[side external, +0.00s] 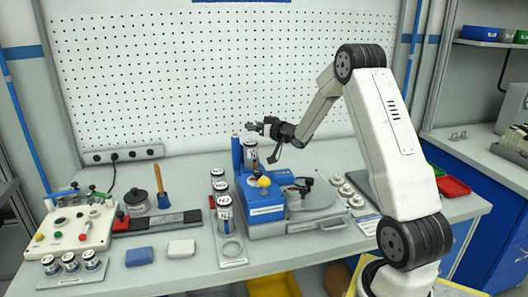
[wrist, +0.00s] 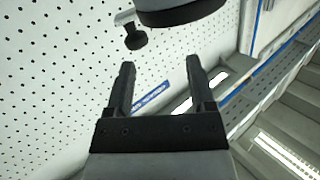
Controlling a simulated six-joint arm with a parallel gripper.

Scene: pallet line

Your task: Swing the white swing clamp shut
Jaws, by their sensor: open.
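My gripper (side external: 258,127) is open and empty, raised above the blue machine (side external: 265,213) near its blue column (side external: 237,155). Its two black fingers are apart in the wrist view (wrist: 160,65), with nothing between them. A grey body with a dark rim (wrist: 180,12) and a black knob (wrist: 134,38) on a pale arm show just beyond the fingertips, cut off by the top edge. I cannot tell whether they belong to the white swing clamp.
Jars (side external: 224,204) stand in a tray left of the machine. Blue (side external: 139,257) and white (side external: 181,248) blocks lie at the front. A wood-handled brush (side external: 162,190) and dark pot (side external: 137,202) stand behind them. A pegboard (side external: 220,70) closes the back.

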